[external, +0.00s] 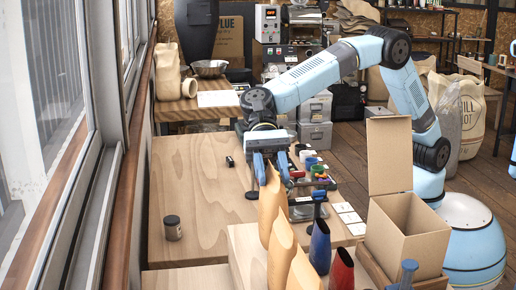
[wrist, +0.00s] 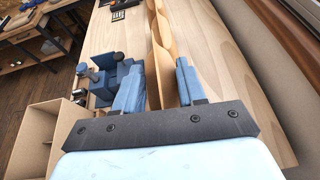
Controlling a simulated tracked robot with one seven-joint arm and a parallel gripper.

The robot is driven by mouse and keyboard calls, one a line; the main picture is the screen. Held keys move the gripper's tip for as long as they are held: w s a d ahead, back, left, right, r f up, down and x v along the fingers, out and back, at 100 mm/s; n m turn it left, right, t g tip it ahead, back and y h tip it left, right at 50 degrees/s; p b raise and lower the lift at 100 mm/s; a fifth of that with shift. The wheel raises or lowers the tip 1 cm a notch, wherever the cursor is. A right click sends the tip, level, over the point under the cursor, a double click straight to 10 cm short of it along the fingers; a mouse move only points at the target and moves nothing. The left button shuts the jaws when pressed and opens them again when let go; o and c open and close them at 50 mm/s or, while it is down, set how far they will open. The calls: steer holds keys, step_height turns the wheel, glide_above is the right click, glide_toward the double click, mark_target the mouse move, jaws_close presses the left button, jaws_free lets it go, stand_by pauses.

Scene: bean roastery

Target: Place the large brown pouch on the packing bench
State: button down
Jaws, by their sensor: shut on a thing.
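My gripper (external: 271,168) reaches down over the wooden bench, its blue fingers shut on the top of a tall brown pouch (external: 269,206). In the wrist view the brown pouch (wrist: 165,88) shows edge-on between the two fingers. It looks upright. Its foot is hidden behind another brown pouch (external: 281,252), so I cannot tell whether it touches the surface below. A further brown pouch (external: 303,273) stands nearest the camera in the same row. The bench top (external: 195,205) is pale wood, with a wide bare area left of the gripper.
A blue pouch (external: 320,248) and a red pouch (external: 342,270) stand right of the row. An open cardboard box (external: 405,235) is farther right. A small dark jar (external: 172,228) stands on the bench at left. Small coloured cups (external: 312,164) crowd the bench right of my gripper.

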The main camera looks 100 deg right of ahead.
mark_target(270, 190)
steer(key=shift+w+a+f, duration=0.15)
steer(key=shift+w+f, duration=0.05)
steer(key=shift+f, duration=0.1)
steer(key=shift+w+f, duration=0.1)
steer(key=shift+f, duration=1.55)
steer(key=c, duration=0.6)
jaws_free()
steer(key=shift+c, duration=0.2)
steer(key=v, duration=1.2)
